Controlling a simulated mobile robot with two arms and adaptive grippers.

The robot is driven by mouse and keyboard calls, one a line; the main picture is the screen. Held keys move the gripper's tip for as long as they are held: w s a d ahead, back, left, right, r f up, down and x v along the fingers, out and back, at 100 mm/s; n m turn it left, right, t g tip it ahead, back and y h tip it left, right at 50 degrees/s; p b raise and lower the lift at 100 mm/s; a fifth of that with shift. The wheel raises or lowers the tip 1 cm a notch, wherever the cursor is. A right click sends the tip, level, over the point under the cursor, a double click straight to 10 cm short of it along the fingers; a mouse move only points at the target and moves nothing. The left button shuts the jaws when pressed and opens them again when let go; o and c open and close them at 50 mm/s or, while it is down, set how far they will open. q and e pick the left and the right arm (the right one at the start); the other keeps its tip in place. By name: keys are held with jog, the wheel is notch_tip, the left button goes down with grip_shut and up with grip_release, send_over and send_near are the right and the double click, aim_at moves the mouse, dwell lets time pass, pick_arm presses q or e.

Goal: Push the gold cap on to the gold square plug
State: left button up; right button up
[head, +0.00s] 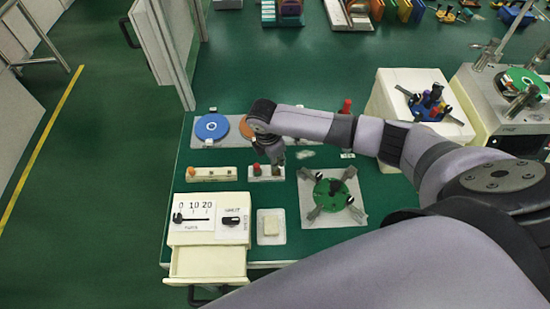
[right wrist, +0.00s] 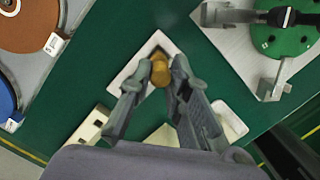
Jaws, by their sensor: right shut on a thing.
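In the right wrist view, the gold cap (right wrist: 160,74) is between the two fingertips of my right gripper (right wrist: 160,78), which is shut on it. A white base (right wrist: 133,66) lies beneath it. I cannot make out the gold square plug; the cap and fingers hide what is under them, and I cannot tell whether the cap touches a plug. In the head view, my right gripper (head: 275,172) is small, pointing down over the short white block (head: 265,178), with an orange-red knob to its left. My left gripper is not in view.
A plate with a green disc and clamps (head: 330,193) is to the right. A drawer box (head: 208,235) and a small pad (head: 271,227) stand nearer. Blue and brown discs (head: 211,127) lie behind.

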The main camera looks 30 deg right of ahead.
jog(key=shift+p, duration=1)
dwell(1.1)
jog(key=shift+f+b, duration=0.75)
jog(key=shift+f, duration=0.45)
jog(key=o, duration=0.8)
jog(key=shift+r, duration=0.15)
jog(key=r, duration=0.4)
jog(key=a+r, duration=0.1)
jog(key=r, duration=0.6)
jog(key=shift+a+r, duration=0.3)
jog(key=shift+a, duration=0.1)
jog(key=shift+s, duration=0.1)
